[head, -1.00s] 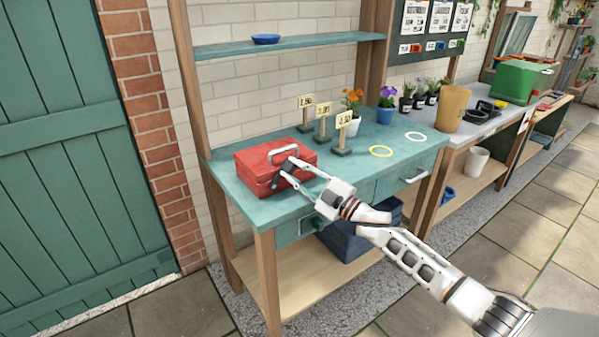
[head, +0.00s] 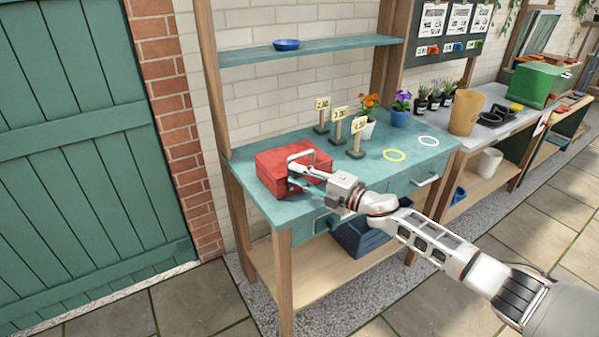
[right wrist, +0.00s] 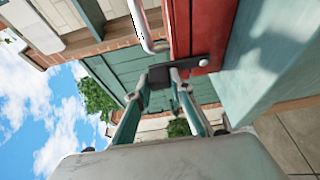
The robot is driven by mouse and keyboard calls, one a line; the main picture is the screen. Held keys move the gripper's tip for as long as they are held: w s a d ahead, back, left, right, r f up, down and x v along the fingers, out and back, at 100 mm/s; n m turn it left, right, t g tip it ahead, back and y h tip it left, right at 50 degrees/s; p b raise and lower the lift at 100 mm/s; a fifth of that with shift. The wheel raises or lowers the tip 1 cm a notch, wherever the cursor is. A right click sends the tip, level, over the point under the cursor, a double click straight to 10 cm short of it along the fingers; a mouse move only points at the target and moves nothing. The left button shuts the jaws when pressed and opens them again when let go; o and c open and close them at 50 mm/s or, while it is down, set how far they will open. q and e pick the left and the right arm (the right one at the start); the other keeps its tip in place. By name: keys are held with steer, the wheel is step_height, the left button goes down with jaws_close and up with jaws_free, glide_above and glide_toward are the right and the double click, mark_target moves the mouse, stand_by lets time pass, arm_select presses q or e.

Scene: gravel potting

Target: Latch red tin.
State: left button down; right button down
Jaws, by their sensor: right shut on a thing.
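The red tin (head: 270,162) sits at the left end of the teal bench and its lid looks down. A pale metal handle (head: 291,156) shows on it. My right gripper (head: 294,173) is at the tin's front. In the right wrist view the red tin (right wrist: 205,28) fills the upper right, with a dark latch piece (right wrist: 194,63) on its face. The fingertips of my right gripper (right wrist: 166,76) are close together at that latch piece, shut on it. Whether the latch is fastened is hard to tell. My left gripper is out of view.
A blue crate (head: 362,236) stands on the lower shelf. A blue dish (head: 286,44) is on the upper shelf.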

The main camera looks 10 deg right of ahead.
stand_by(0.4)
steer(key=c, duration=1.8)
jaws_free()
steer(key=shift+a, duration=0.1)
steer(key=shift+o, duration=0.2)
steer(key=v, duration=1.2)
steer(key=s+a+f+m+g+h, duration=0.2)
steer(key=s+f+m+h, duration=0.7)
steer(key=s+f+m, duration=1.3)
steer(key=s+f, duration=0.5)
steer(key=s, duration=0.4)
steer(key=shift+a+f+g, duration=0.25)
steer(key=shift+a+g, duration=0.05)
steer(key=shift+a, duration=0.05)
